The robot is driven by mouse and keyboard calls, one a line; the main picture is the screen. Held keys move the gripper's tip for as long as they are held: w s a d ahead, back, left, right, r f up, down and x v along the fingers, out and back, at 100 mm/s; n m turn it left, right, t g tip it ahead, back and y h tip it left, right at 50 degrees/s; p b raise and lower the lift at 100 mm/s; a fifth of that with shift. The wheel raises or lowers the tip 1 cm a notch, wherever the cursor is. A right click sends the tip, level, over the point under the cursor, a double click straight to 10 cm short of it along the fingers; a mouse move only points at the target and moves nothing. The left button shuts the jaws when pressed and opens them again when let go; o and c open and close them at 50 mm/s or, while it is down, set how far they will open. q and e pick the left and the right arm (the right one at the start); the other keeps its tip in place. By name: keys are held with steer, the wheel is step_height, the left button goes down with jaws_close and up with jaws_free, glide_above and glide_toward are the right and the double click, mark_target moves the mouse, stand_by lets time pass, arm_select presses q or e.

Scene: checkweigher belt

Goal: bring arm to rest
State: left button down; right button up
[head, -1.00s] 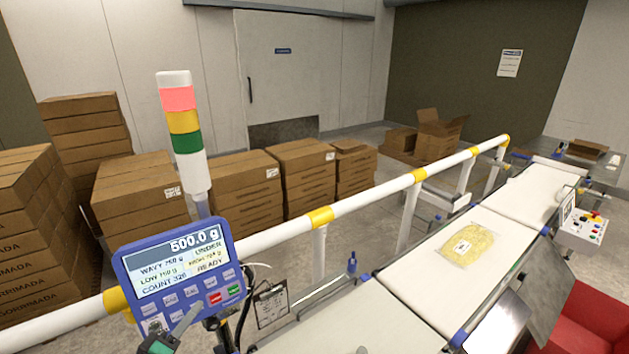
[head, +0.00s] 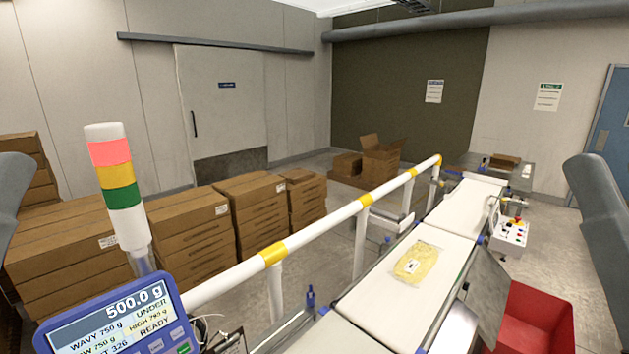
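Grey links of my arms show at the left and right edges of the head view. Neither gripper is in the picture, so I cannot see what they hold or whether they are open. A clear bag of yellow food (head: 419,262) with a white label lies flat on the white conveyor belt (head: 377,304). The blue checkweigher display (head: 120,318) at the lower left reads 500.0 g, UNDER and READY.
A white rail (head: 320,232) with yellow bands runs along the belt's far side. A signal tower (head: 119,187) stands behind the display. A red bin (head: 533,318) and a control box (head: 510,233) are right of the belt. Carton stacks (head: 190,238) stand beyond the rail.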

step_height(320, 180, up, 16)
steer(key=p, duration=1.2)
steer(key=shift+p, duration=0.4)
